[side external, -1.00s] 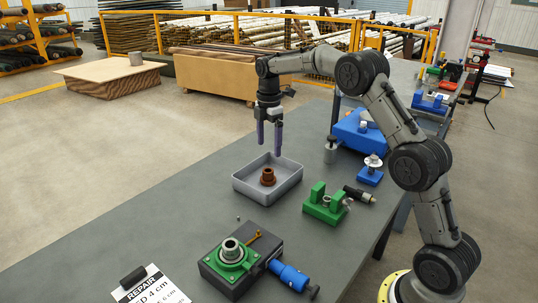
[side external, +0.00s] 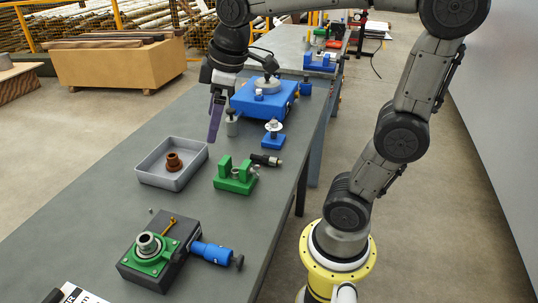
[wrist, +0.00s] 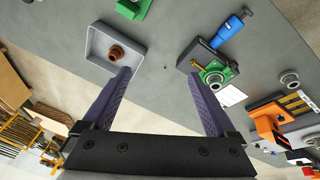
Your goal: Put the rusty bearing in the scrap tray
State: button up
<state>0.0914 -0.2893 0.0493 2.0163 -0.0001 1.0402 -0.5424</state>
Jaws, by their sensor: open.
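The rusty bearing (side external: 174,162), a brown flanged ring, sits upright inside the grey scrap tray (side external: 143,177) on the bench. It also shows in the wrist view (wrist: 116,53), inside the tray (wrist: 91,50) at the upper left. My gripper (side external: 215,125) is raised above the bench, to the right of the tray and apart from it. In the wrist view my gripper (wrist: 160,75) has its two purple fingers spread wide with nothing between them.
A green fixture (side external: 236,178) stands right of the tray, with a blue machine (side external: 264,98) behind. A dark block with a green bearing holder (side external: 150,255) and blue handle is in front.

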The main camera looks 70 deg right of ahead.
jog(key=s+a+f+m+t, duration=0.1)
jog(key=s+f+m, duration=0.1)
jog(key=s, duration=0.4)
jog(key=s+a+f+m, duration=0.1)
jog(key=s+f+m, duration=0.2)
jog(key=s, duration=0.3)
jog(key=shift+s+a+t, duration=0.35)
jog(key=shift+t, duration=0.05)
dwell(1.4)
